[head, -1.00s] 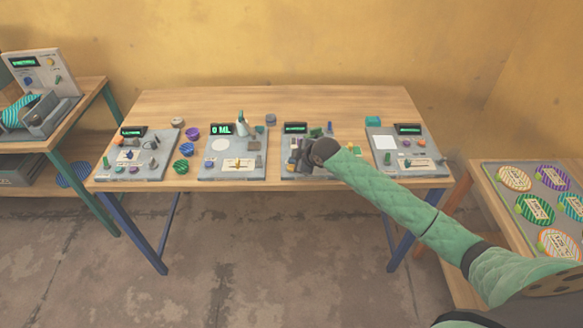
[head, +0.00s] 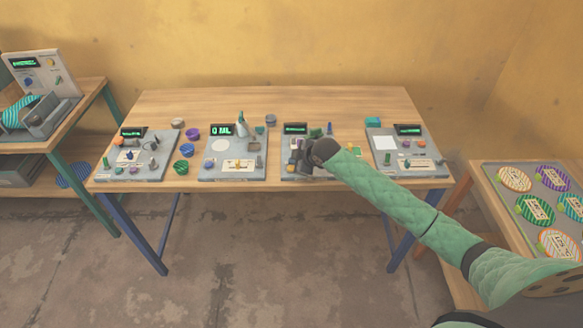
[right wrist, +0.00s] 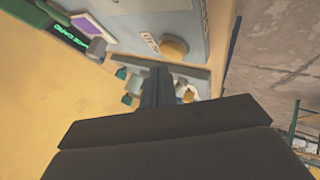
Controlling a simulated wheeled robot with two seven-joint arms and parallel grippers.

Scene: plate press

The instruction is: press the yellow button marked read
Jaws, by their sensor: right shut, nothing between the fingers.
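The third grey device from the left (head: 295,177) stands on the long wooden table, with a lit green display (head: 295,128). My right gripper (head: 297,165) is over this device and hides much of its face. In the right wrist view a round yellow button (right wrist: 173,47) sits on the grey panel (right wrist: 135,14), beside a small white label too blurred to read for certain. My right gripper (right wrist: 160,68) is shut and empty, close to the yellow button in that view. Whether it touches the button I cannot tell. My left gripper is not in view.
Other grey devices stand on the table, to the left (head: 220,173) and right (head: 410,172). A side table at right holds a tray of striped discs (head: 515,180). The table's back is mostly clear.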

